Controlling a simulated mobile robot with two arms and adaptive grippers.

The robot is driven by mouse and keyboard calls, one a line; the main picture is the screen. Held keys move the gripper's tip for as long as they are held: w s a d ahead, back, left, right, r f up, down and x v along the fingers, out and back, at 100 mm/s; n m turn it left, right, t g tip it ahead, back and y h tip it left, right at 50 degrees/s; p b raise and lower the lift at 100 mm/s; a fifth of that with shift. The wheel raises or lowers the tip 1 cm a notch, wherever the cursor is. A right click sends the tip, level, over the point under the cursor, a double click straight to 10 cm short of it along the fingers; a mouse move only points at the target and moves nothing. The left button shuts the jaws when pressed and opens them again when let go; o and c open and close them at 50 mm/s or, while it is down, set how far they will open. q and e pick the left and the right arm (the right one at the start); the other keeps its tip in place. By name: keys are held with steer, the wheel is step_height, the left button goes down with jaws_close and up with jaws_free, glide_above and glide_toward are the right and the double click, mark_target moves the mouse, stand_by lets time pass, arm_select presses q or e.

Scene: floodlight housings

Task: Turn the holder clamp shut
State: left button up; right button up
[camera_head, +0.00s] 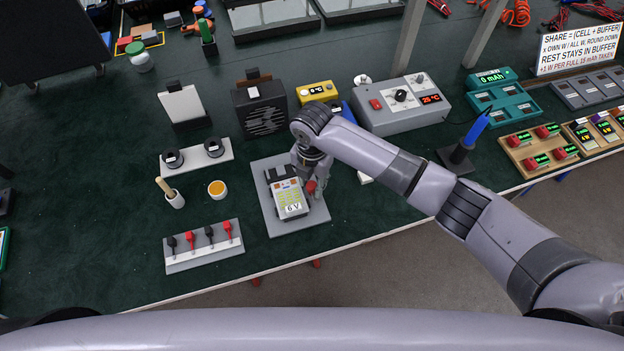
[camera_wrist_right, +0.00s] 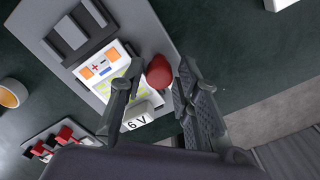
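The holder is a grey plate (camera_head: 310,217) with a white "6 V" unit (camera_head: 291,198) on it. A red knob (camera_head: 311,186), which looks like the clamp's handle, sits at the unit's right side. The knob also shows in the right wrist view (camera_wrist_right: 159,71). My right gripper (camera_head: 314,189) points down over it. In the right wrist view, its two fingers (camera_wrist_right: 162,72) stand apart with the knob between their tips. My left gripper is not in view.
A rack of black and red clips (camera_head: 203,258) lies front left, near an orange-filled cup (camera_head: 217,189) and a white strip with two spools (camera_head: 212,163). A grey power supply (camera_head: 400,118) stands behind right. The table's front edge is close to the holder.

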jaws_close()
steer(key=shift+r+m+p, duration=0.25)
steer(key=shift+m+p, duration=1.05)
steer(key=m+p, duration=0.3)
steer(key=m, duration=0.1)
steer(key=shift+m, duration=0.3)
steer(key=m+p, duration=0.3)
steer(key=m, duration=0.2)
steer(key=shift+s+p, duration=0.1)
steer(key=shift+p, duration=0.2)
steer(key=m+p, duration=0.1)
steer(key=m, duration=0.2)
steer(key=shift+f+m, duration=0.1)
steer(key=shift+m, duration=0.2)
steer(key=shift+m+p, duration=0.65)
steer(key=shift+m, duration=0.45)
steer(key=shift+f, duration=0.1)
